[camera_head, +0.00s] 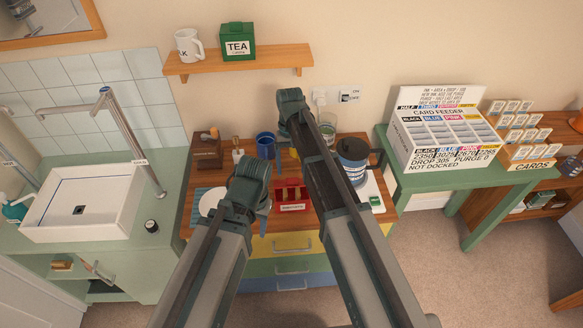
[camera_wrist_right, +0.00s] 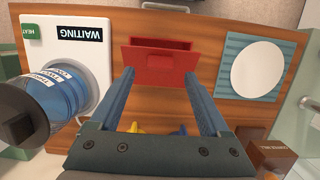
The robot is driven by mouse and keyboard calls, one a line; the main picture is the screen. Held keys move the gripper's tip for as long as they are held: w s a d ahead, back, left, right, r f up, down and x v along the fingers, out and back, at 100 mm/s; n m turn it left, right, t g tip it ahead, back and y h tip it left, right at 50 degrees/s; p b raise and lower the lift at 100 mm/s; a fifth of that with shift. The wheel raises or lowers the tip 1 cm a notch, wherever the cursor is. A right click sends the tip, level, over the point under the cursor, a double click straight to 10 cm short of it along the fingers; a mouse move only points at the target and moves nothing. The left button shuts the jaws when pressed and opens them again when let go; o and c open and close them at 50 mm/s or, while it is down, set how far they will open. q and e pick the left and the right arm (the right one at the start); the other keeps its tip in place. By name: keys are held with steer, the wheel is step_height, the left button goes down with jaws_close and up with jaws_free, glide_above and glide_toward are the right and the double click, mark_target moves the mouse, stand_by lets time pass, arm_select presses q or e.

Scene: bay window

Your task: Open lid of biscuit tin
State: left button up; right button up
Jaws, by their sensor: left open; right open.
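A small red box (camera_head: 291,194) with a pale label stands in the middle of the wooden counter; it also shows in the right wrist view (camera_wrist_right: 155,62), with a dark opening along one side. I cannot tell from the labels which one is the biscuit tin. My right gripper (camera_wrist_right: 158,76) is open, with its blue fingers spread over the red box and nothing between them. My left gripper (camera_head: 247,205) is left of the box, mostly hidden by its arm.
A white plate (camera_wrist_right: 257,68) on a teal mat lies beside the red box. A blue mug (camera_head: 266,144) and a brown box (camera_head: 207,151) stand at the back. A sink (camera_head: 85,205) is at left.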

steer(key=p+v, duration=0.9)
steer(key=v, duration=0.1)
steer(key=shift+r, duration=0.2)
